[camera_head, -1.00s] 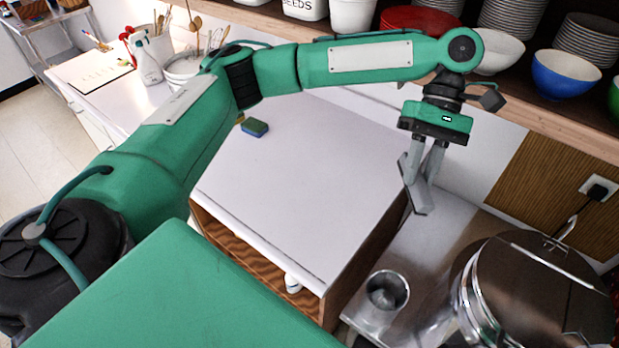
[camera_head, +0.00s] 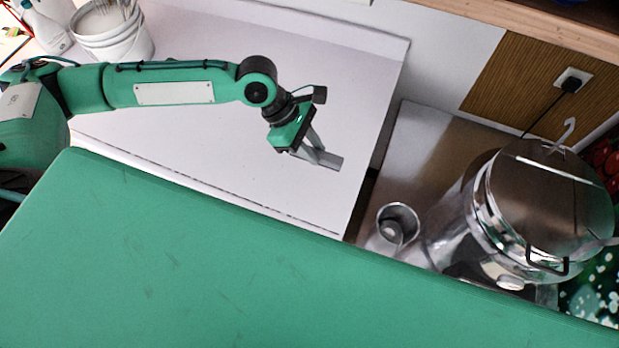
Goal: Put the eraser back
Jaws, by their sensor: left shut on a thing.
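My left gripper (camera_head: 318,155) is shut on a small grey block, which I take to be the eraser (camera_head: 331,162). The fingers cover part of it, and its details are too small to make out. The gripper holds it over the right part of the white counter top (camera_head: 230,130); the gap beneath cannot be judged. My right gripper is not in view.
To the right, a steel surface holds a metal cup (camera_head: 398,213) and a large lidded steel pot (camera_head: 535,205). A white bucket (camera_head: 115,35) with utensils stands at the back left. A wall outlet (camera_head: 572,82) has a plug in it. The visible counter is otherwise clear.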

